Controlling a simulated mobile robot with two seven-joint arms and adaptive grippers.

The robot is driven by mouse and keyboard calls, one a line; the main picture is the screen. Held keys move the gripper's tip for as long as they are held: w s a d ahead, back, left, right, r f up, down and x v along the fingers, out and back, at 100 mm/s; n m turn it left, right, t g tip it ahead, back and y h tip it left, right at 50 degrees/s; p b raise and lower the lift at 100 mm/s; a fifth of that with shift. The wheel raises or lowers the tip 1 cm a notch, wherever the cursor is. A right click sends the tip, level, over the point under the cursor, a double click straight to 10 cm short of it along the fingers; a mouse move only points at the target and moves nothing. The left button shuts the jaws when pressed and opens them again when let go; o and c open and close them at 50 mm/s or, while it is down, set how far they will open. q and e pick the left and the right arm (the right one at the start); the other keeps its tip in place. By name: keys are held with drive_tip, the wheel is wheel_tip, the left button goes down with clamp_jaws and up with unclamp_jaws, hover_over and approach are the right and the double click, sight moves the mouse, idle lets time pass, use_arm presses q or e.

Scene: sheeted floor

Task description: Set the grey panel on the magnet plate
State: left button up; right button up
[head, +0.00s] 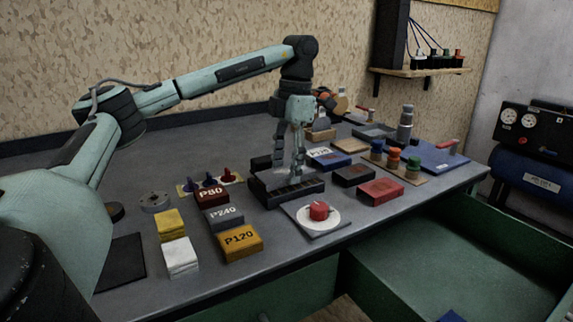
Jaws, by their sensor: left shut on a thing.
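My left gripper (297,181) points down over a black slotted rack (290,193) near the middle of the bench. Its fingers are shut on what looks like the grey panel, a small grey piece at the rack; the fingers hide most of it. I cannot tell whether it still touches the rack. A dark flat square plate (120,262) lies at the bench's front left, partly behind my arm. It may be the magnet plate, but I cannot tell for sure. My right gripper is not in view.
Sanding blocks marked P80 (212,195), P240 (224,216) and P120 (240,243) stand left of the rack. A white disc (302,216) with a red piece lies in front. An open green drawer (460,255) juts out at right.

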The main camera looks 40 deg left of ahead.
use_arm(q)
drive_tip(key=shift+f, duration=0.15)
drive_tip(key=o, duration=1.4)
drive_tip(key=r, duration=0.4)
drive_tip(key=w+r, duration=0.1)
drive_tip(key=r, duration=0.7)
drive_tip(key=shift+w+d+r, duration=0.1)
drive_tip(key=shift+w+d, duration=0.1)
drive_tip(key=shift+d, duration=0.05)
